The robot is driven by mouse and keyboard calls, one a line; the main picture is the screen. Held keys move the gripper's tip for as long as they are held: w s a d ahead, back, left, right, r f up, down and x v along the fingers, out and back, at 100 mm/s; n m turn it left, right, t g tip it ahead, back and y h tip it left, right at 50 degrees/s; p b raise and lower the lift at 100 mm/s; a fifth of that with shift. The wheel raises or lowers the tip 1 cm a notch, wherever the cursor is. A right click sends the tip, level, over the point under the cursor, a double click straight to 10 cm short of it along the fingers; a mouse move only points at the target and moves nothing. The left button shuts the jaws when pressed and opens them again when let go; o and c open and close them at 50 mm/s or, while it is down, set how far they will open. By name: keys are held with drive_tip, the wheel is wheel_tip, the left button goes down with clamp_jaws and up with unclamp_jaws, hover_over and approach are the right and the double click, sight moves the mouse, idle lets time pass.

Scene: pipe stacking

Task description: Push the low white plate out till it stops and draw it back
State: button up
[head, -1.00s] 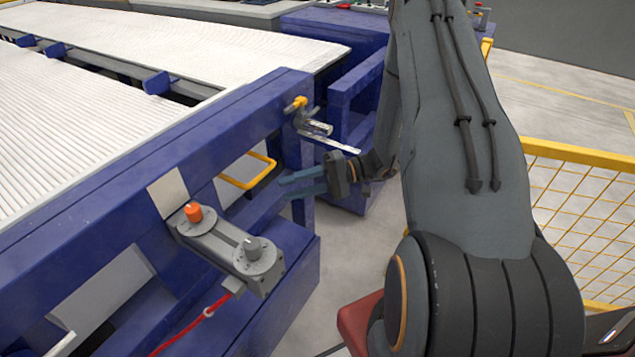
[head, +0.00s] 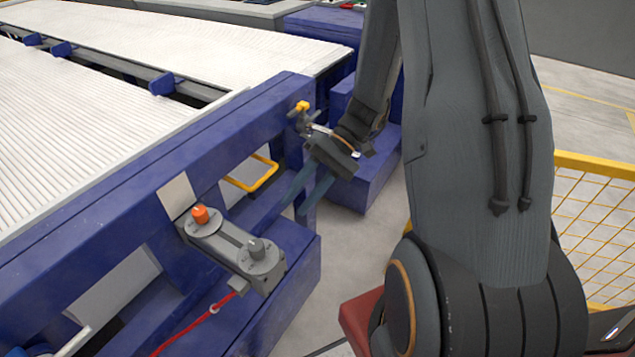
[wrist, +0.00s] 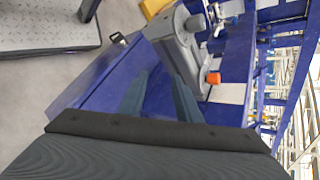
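A pale panel (head: 115,287) sits low in the side of the blue frame. A smaller white plate (head: 177,196) is on the rail above it, and a white edge (head: 75,341) shows at the bottom left. I cannot tell for sure which is the low white plate. My gripper (head: 296,202) points down and left, to the right of the yellow handle and well apart from these pale pieces. In the wrist view its two fingers (wrist: 160,78) are apart with nothing between them. The wrist view also shows a white plate (wrist: 228,93) beside the grey control unit.
A grey unit (head: 232,250) with an orange knob (head: 200,214) and a grey knob juts from the blue frame (head: 150,170). A red cable (head: 205,318) hangs below. A yellow handle (head: 262,174) and a yellow-topped valve (head: 302,106) are near my gripper. A yellow fence (head: 590,210) stands right.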

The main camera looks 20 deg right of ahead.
sight(265, 176)
drive_tip(key=s+d+r+n+h+p, duration=0.1)
drive_tip(key=s+r+h+p, duration=0.3)
drive_tip(key=s+r+h, duration=0.2)
drive_tip(key=shift+s+r+h+p, duration=0.35)
drive_tip(key=shift+r+h, duration=0.15)
drive_tip(key=shift+r, duration=0.85)
drive_tip(key=shift+f, duration=0.1)
drive_tip(key=w+a+f+m+t+y+b, duration=0.3)
drive_tip(key=w+a+f+y+b, duration=0.15)
drive_tip(key=w+f+y, duration=0.4)
drive_tip(key=w+d+f+m+t+y+b, duration=0.1)
drive_tip(key=w+d+f+m+t, duration=0.1)
drive_tip(key=w+d+f+t, duration=0.3)
drive_tip(key=w+d+f+m+t+y, duration=0.1)
drive_tip(key=w+t, duration=0.3)
drive_tip(key=w, duration=0.3)
drive_tip(key=shift+f+p+x, duration=0.15)
drive_tip(key=shift+p+x, duration=0.15)
drive_tip(key=shift+x, duration=1.65)
drive_tip(key=shift+f+p+x, duration=0.15)
drive_tip(key=shift+p+x, duration=0.15)
drive_tip(key=shift+x, duration=1.7)
clamp_jaws()
